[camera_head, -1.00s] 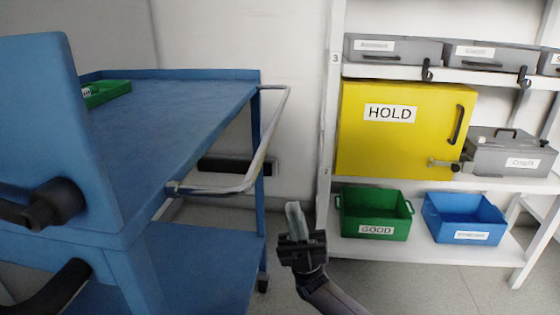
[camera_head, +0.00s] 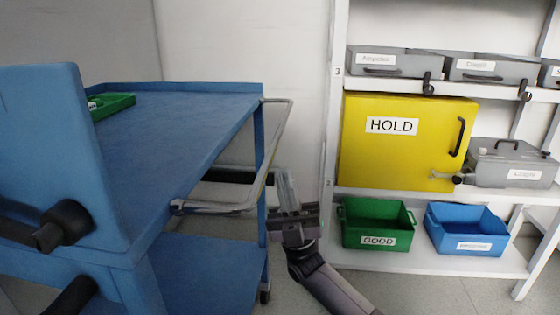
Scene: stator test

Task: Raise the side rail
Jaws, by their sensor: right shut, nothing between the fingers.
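The side rail (camera_head: 275,141) is a bent silver tube on the right side of the blue cart (camera_head: 185,135). It stands out from the cart top's right edge, running from the far corner to a near end fixed by the front edge. My right gripper (camera_head: 286,184) is just right of the rail, with its shut fingers pointing up and nothing between them. In the picture the fingers come very close to the tube; I cannot tell if they touch. My left gripper is not in view.
A green tray (camera_head: 112,106) lies on the cart top. A white shelf (camera_head: 440,262) at right holds a yellow HOLD box (camera_head: 400,155), a green bin (camera_head: 376,222) and a blue bin (camera_head: 466,230).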

